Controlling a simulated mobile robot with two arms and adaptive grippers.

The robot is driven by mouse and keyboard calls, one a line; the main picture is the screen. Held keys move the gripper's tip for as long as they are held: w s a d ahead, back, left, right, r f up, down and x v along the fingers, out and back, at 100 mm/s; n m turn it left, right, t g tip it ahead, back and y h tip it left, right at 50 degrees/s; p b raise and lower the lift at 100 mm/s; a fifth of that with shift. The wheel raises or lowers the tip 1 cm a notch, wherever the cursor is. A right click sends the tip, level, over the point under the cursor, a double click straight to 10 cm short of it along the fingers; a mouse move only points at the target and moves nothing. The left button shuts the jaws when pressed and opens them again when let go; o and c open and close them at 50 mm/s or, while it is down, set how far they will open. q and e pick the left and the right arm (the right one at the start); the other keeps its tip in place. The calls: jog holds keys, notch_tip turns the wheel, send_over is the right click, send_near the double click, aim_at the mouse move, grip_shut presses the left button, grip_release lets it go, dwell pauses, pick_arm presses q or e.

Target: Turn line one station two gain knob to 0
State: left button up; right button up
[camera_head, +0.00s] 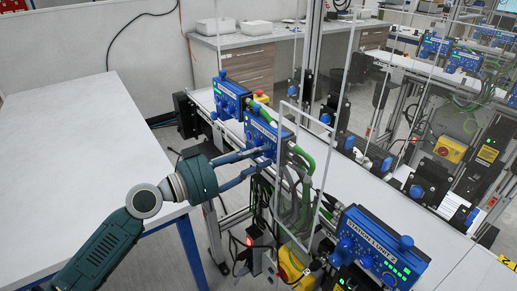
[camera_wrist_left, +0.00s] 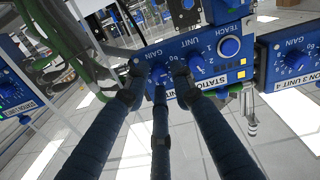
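My left gripper (camera_head: 267,157) reaches from the left to the front of a blue station box (camera_head: 264,125) in the middle of the head view. In the left wrist view its dark fingers (camera_wrist_left: 160,78) come together around the small blue gain knob (camera_wrist_left: 160,71) of a blue box (camera_wrist_left: 205,63). The fingertips largely hide the knob and its setting, and I cannot tell whether they press on it. The box's station label is partly covered; UNIT and TEACH controls sit beside the gain knob. My right gripper is in neither view.
A Station 1 box (camera_head: 380,247) stands at the lower right and another blue box (camera_head: 230,97) behind. A Station 3 box (camera_wrist_left: 288,60) is close on the right in the wrist view. Green cables (camera_head: 303,158) hang beside the middle box. A white table (camera_head: 80,150) lies left.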

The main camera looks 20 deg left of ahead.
pick_arm(q)
jog(key=shift+w+d, duration=0.15)
jog(key=shift+w, duration=0.05)
grip_shut()
jog(key=shift+n, duration=2.9)
